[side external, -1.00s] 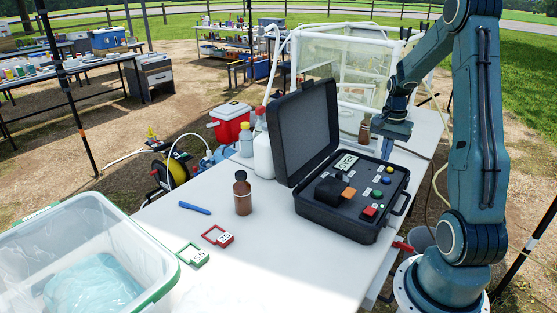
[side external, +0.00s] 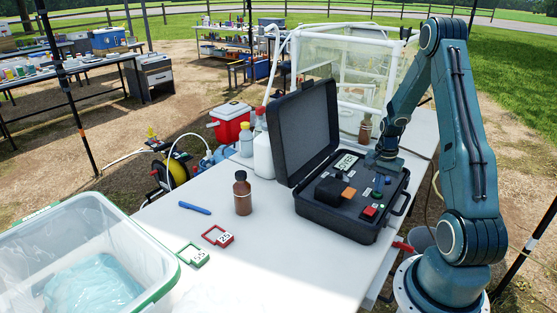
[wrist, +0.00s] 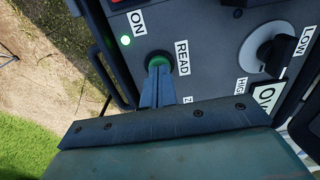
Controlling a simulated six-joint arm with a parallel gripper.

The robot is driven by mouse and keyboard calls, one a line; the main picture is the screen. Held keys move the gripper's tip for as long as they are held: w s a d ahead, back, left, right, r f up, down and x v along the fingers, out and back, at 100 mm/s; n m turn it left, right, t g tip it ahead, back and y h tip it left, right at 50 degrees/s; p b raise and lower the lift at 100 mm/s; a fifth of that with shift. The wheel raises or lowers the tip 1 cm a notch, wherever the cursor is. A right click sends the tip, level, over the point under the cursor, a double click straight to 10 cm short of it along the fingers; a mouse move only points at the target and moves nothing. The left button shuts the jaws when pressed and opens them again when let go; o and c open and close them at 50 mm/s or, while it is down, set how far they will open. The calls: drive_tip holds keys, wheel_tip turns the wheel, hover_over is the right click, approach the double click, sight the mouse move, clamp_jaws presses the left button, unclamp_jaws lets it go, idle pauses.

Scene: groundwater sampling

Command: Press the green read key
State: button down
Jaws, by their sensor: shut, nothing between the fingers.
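The meter is an open black case (side external: 345,229) on the white table. Its green read key (wrist: 158,58) shows in the wrist view beside the label READ, partly covered by my fingers. My gripper (wrist: 158,69) is shut and empty, with its fingertips over the key. Whether they touch it or hover just above, I cannot tell. In the side view my gripper (side external: 379,183) reaches down onto the panel from behind. The display (side external: 346,162) appears to read OVER. A small green light (wrist: 125,40) glows near the label ON.
A red key (side external: 369,212) and a dark knob (wrist: 279,52) sit on the same panel. The raised lid (side external: 305,130) stands left of my gripper. A brown bottle (side external: 242,193), a blue pen (side external: 194,208) and two tags lie farther left. A clear tub (side external: 85,250) is at front left.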

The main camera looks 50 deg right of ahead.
drive_tip(key=shift+f, duration=0.15)
drive_tip(key=shift+s+a+f, duration=0.1)
drive_tip(key=shift+f, duration=0.9)
drive_tip(key=shift+r, duration=0.8)
wheel_tip(320, 180, up, 14)
drive_tip(key=shift+f, duration=0.15)
idle(0.5)
